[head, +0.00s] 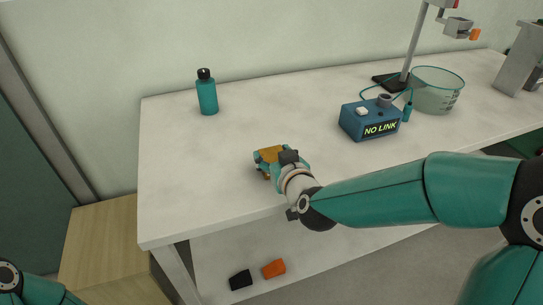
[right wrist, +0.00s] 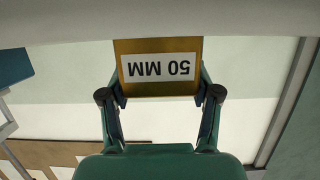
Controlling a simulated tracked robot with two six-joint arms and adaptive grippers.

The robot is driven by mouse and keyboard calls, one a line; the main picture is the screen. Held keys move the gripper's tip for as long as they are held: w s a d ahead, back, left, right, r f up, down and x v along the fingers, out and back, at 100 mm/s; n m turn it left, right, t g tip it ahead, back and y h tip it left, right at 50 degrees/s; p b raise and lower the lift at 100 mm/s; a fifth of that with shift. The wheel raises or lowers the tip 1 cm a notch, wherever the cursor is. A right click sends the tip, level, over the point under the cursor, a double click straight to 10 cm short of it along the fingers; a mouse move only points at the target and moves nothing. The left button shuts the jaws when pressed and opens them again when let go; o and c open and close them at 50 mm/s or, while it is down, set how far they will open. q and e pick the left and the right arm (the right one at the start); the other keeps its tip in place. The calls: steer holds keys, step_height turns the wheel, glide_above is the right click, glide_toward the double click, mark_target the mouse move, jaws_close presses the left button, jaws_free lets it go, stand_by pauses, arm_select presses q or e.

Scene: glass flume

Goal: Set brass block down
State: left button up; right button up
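The brass block (head: 268,154) is at my right gripper (head: 272,162), over the front part of the white table (head: 200,170). In the right wrist view the block (right wrist: 157,88) carries a white label that reads "50 MM", upside down there. The two fingers of my right gripper (right wrist: 160,98) close on its two sides. The block's edge meets the pale table surface (right wrist: 160,20) in that view; I cannot tell whether it touches. My left gripper is out of view; only part of my left arm shows at the lower left.
A teal bottle (head: 207,95) stands at the back left. A blue "NO LINK" box (head: 362,124), a clear beaker (head: 436,94) and a lab stand (head: 412,45) are to the right. Black (head: 240,280) and orange (head: 273,268) pieces lie below the table.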

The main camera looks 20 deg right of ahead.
steer(key=o, duration=0.4)
steer(key=shift+o, duration=0.2)
steer(key=shift+s+r, duration=0.1)
steer(key=p+v, duration=0.1)
steer(key=v, duration=0.7)
steer(key=shift+s+a+r, duration=0.1)
steer(key=shift+r, duration=0.1)
steer(key=shift+f+b+v, duration=0.2)
steer(key=shift+b+v, duration=0.55)
steer(key=shift+v, duration=0.25)
steer(key=shift+b+v, duration=0.3)
steer(key=shift+v, duration=0.55)
